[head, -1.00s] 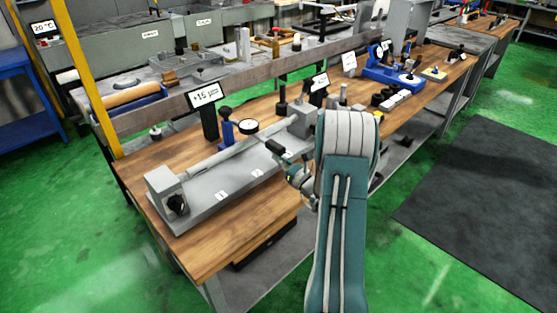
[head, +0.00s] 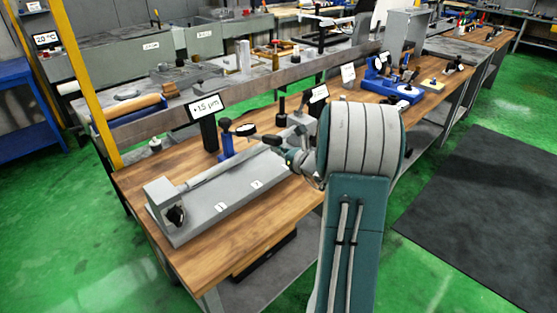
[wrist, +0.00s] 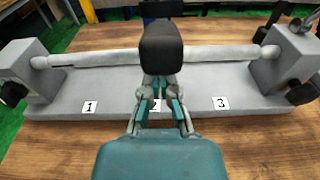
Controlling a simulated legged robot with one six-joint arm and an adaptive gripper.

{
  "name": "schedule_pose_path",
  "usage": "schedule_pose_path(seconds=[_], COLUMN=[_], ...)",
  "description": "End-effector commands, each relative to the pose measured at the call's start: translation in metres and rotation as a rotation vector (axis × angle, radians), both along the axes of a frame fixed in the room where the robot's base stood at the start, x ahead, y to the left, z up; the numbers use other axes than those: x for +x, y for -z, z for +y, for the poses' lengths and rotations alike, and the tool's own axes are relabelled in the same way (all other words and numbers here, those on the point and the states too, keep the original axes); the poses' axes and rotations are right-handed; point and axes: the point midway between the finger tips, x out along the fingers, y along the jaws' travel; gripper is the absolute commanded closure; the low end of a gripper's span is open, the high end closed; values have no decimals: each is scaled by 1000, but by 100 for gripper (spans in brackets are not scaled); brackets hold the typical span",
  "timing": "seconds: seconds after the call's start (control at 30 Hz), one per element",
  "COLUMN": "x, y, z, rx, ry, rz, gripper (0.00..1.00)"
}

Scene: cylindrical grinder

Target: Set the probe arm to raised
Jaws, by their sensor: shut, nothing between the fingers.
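In the head view, a small blue stand (head: 227,146) with a dark knob rises behind the grey bar (head: 222,166), beside a "+1.5 µm" display (head: 204,108). A round dial gauge (head: 245,130) sits right of the stand, apparently on the probe arm; the arm itself is too small to make out. My gripper (head: 272,140) is shut and empty, just right of the dial; contact cannot be told. In the wrist view, my shut dark fingertips (wrist: 161,45) stand in front of the bar's middle (wrist: 105,58), hiding part of it and what lies behind.
The bar lies between two end blocks (wrist: 30,68) on a grey base with labels 1, 2 and 3. A second display (head: 318,93) and a blue fixture (head: 392,88) stand farther along the wooden bench (head: 190,258). Bare wood shows in front of the base.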

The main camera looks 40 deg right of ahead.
Motion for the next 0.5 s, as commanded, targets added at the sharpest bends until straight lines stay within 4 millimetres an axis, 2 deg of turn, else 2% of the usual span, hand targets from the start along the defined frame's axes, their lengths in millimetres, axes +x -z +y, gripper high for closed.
schedule_pose_path(seconds=[0.1, 0.5], x=[4, 14], y=[-18, -43], z=[0, 1], rx=[-11, -5], ry=[-1, -1], rz=[57, 60], gripper=[100, 100])
